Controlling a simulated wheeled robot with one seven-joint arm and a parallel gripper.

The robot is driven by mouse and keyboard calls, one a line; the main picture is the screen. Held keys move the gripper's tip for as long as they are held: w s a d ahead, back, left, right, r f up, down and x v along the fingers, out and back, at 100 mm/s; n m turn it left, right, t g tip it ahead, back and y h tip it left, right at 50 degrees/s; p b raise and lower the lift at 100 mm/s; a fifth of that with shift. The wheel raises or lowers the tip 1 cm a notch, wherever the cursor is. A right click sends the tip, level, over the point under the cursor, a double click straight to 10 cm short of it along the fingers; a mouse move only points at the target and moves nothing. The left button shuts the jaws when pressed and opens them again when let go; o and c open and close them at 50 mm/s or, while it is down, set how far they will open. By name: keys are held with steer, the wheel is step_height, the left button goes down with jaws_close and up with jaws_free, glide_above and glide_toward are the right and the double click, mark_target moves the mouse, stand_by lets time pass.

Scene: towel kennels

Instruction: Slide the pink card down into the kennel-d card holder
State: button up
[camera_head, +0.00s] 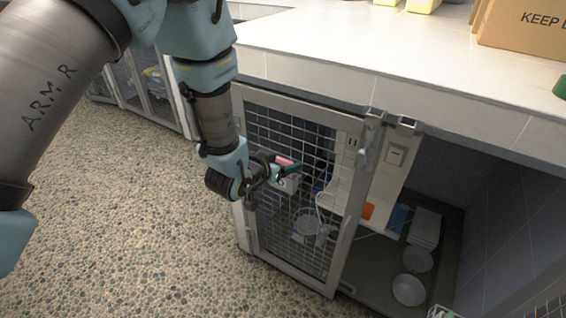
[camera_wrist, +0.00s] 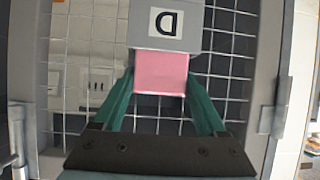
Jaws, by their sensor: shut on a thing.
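The pink card (camera_wrist: 161,72) is between the green fingers of my gripper (camera_wrist: 160,84), which is shut on it. The grey card holder (camera_wrist: 166,38) with a white label reading D, upside down in the wrist view, is on the wire door. The card's far edge meets the holder's near edge there; I cannot tell whether any of it is inside. In the head view, the pink card (camera_head: 284,160) shows above the pale holder (camera_head: 287,184), with my gripper (camera_head: 289,170) beside it. My wrist and fingers partly cover both.
The wire door (camera_head: 292,225) has a light frame and a latch (camera_head: 368,140). A white counter (camera_head: 370,60) overhangs above. Pebbled floor (camera_head: 130,230) is clear at left.

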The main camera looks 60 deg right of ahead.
steer(key=o, duration=1.3)
steer(key=shift+c, duration=0.2)
steer(key=b+v, duration=0.1)
steer(key=v, duration=1)
steer(key=shift+b, duration=0.3)
steer(key=shift+w, duration=0.1)
